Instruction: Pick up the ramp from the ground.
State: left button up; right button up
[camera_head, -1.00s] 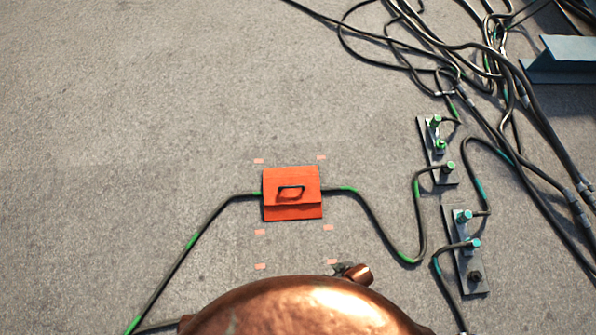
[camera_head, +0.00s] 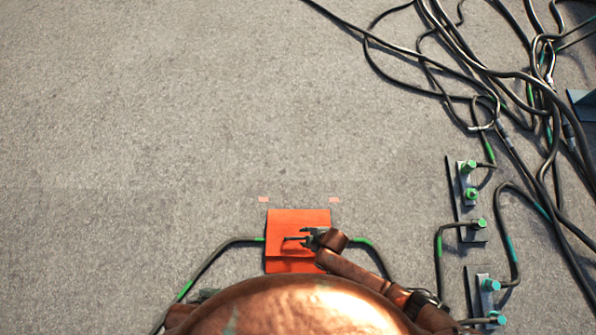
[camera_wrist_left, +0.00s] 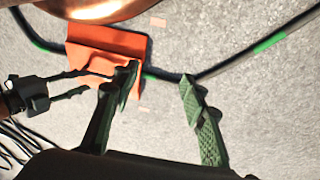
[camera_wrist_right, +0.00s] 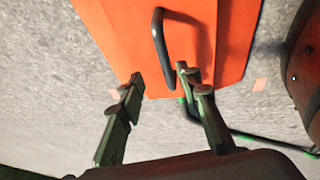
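The orange ramp (camera_head: 297,219) lies on the ground over a dark cable, just ahead of my body. Its black handle (camera_wrist_right: 161,45) stands up from its top in the right wrist view. My right gripper (camera_head: 298,238) is over the ramp. My left gripper (camera_wrist_left: 160,80) is open and empty in the left wrist view, with one finger in front of the ramp's edge (camera_wrist_left: 95,38). It is mostly hidden by my body in the head view.
The cable (camera_head: 215,260) with green bands runs out on both sides of the ramp. Metal brackets with green and teal connectors (camera_head: 468,195) stand at the right. Tangled cables (camera_head: 490,85) fill the upper right. The ground at the left and upper middle is clear.

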aim_at(300, 238)
jog(key=shift+d+f+b, duration=0.15)
jog(key=shift+f+b, duration=0.2)
jog(key=shift+f, duration=0.65)
jog(key=b+x, duration=0.3)
jog(key=x, duration=0.1)
jog(key=shift+s+a+f+b, duration=0.1)
jog(key=shift+s+a+b, duration=0.15)
jog(key=shift+s+b, duration=0.1)
jog(key=shift+w+a+f, duration=0.1)
jog(key=shift+a+f, duration=0.05)
pick_arm(q)
jog(key=w+d+f+t+h, duration=0.1)
jog(key=w+d+f+t, duration=0.3)
jog(key=f, duration=0.3)
jog(key=shift+w+f, duration=0.4)
jog(key=shift+w, duration=0.45)
pick_arm(e)
grip_shut()
jog(key=shift+w+a, duration=0.1)
